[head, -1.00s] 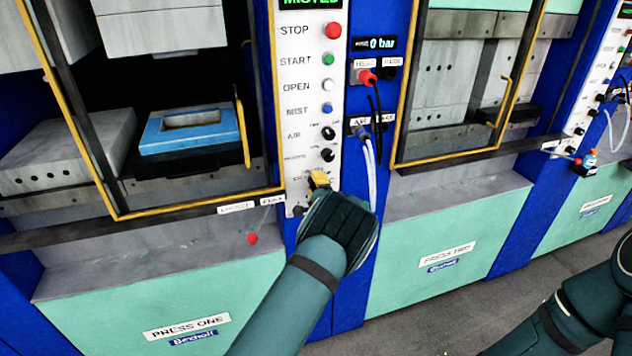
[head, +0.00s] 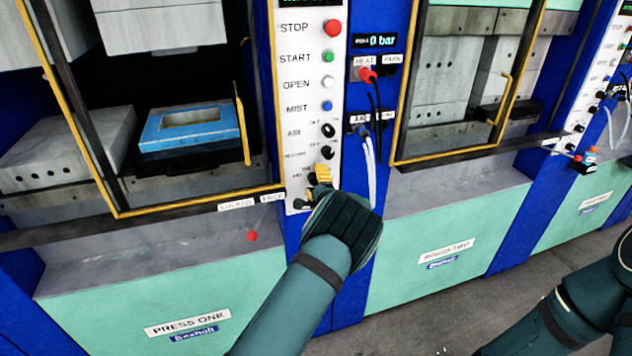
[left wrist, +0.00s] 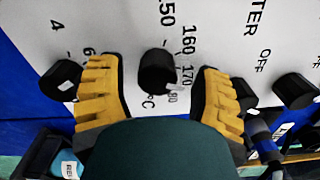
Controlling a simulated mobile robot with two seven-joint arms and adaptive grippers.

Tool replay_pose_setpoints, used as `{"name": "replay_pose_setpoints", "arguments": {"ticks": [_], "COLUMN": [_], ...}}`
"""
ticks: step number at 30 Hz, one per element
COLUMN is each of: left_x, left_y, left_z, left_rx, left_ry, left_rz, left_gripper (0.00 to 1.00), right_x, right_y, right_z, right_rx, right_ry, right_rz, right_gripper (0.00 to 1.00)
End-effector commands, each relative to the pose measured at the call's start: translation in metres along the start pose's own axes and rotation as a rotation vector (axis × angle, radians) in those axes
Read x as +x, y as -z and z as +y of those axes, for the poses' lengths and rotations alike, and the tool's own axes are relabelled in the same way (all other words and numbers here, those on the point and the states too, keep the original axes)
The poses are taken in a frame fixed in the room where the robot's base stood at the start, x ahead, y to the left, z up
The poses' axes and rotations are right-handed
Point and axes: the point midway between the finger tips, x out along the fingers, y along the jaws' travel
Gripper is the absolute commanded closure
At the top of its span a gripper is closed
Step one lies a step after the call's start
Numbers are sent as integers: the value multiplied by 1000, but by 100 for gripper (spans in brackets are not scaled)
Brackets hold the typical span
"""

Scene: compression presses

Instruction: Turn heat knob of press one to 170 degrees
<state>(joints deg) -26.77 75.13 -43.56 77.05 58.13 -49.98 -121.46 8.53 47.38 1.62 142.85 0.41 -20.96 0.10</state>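The heat knob (left wrist: 157,70) is a black knob on the white panel (head: 310,95) of press one (head: 130,290). In the left wrist view, scale marks 150, 160, 170 and °C stand around it. A pale mark shows at its lower right edge, near the 170 and the number below it; the exact setting is hard to read. My left gripper (left wrist: 160,88) is open, with one yellow finger on each side of the knob and a gap on both sides. In the head view my left gripper (head: 320,183) is at the panel's lower part, hiding the knob. My right gripper is out of view.
Other black knobs sit close by, one at the left (left wrist: 62,80) and one at the far right (left wrist: 295,90). Above are push buttons, including a red stop button (head: 333,28). Hoses (head: 368,150) hang right of the panel. A red ball-shaped handle (head: 252,236) is at the left.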

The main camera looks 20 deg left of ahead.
Motion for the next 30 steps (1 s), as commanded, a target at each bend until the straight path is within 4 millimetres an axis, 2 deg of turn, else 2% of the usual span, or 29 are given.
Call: {"name": "replay_pose_setpoints", "arguments": {"ticks": [8, 13, 17, 24, 30], "left_x": [-1, -12, -33, -82, -110], "left_y": [0, 1, 1, 1, 1], "left_z": [2, 2, 2, 1, 1], "left_rx": [1, 1, 3, 2, 0], "left_ry": [-4, -4, -4, -4, -3], "left_rz": [0, 1, 2, 2, 1], "left_gripper": [35, 35, 35, 35, 35], "right_x": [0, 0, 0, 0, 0], "right_y": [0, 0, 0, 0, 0], "right_z": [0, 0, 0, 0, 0], "right_rx": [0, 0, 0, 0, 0], "right_ry": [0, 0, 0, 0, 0], "right_rz": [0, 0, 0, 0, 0], "right_gripper": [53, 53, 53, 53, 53]}}
